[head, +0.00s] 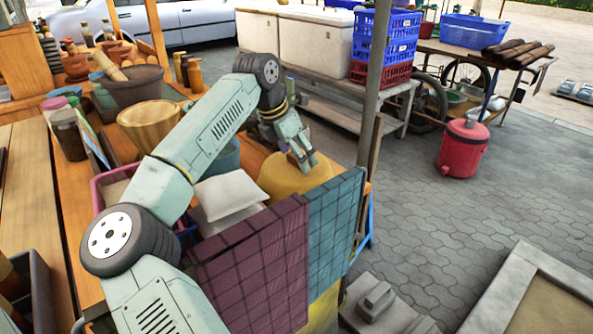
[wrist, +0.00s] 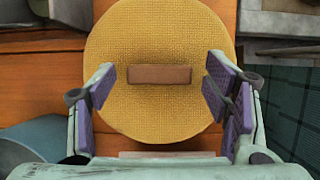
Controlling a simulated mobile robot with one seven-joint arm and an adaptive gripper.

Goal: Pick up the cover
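The cover (wrist: 160,35) is a round, yellow woven lid with a brown bar handle (wrist: 160,75) across its middle. In the head view the cover (head: 283,184) sits on the wooden table near its right end, partly hidden by my gripper. My gripper (head: 302,162) is above the cover, pointing down. In the wrist view my gripper (wrist: 161,68) is open, with one purple-padded finger beyond each end of the handle. Gaps show between the fingers and the handle. Whether the fingertips touch the cover is not clear.
Pale cushion-like bags (head: 230,193) lie left of the cover in the head view. A wooden bowl (head: 150,122) and a mortar (head: 130,86) stand further back. Purple and teal tiled panels (head: 262,262) edge the front. A metal post (head: 376,75) rises behind the cover.

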